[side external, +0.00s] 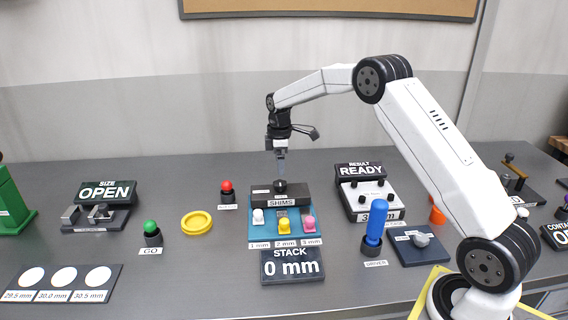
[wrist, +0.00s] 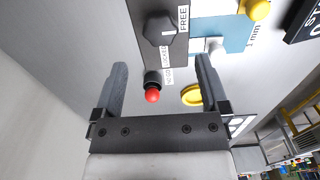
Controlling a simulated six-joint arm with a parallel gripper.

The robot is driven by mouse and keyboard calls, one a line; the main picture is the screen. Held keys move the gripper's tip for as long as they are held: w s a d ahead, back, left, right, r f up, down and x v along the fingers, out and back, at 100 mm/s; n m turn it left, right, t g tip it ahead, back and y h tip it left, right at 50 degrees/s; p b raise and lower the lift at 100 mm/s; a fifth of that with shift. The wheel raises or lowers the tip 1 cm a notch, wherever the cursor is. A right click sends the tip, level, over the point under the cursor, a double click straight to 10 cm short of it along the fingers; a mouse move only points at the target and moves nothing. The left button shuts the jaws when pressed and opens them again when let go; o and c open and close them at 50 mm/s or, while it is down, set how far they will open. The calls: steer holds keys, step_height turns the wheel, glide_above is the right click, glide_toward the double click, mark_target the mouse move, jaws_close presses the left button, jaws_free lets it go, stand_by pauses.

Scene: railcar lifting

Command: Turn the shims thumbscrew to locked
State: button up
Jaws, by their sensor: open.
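The shims thumbscrew is a black lobed knob (wrist: 160,28) on a dark block, and it also shows on top of the shims unit in the side view (side external: 280,186). The labels FREE and LOCKED are printed beside it in the wrist view. I cannot clearly tell which label it is turned to. My gripper (side external: 281,170) points down just above the knob. In the wrist view my gripper (wrist: 161,64) is open and empty, its fingers apart on either side of the knob's line, with the knob beyond the tips.
Shim pegs in white, yellow and pink stand on the blue shims base (side external: 256,237), with the STACK 0 mm display (side external: 292,267) in front. A red button (side external: 227,187) and yellow ring (side external: 197,222) are left. The RESULT READY unit (side external: 361,174) and blue-handled driver (side external: 375,225) are right.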

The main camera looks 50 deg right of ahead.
mark_target(280, 182)
steer(key=shift+f, duration=3.45)
jaws_close()
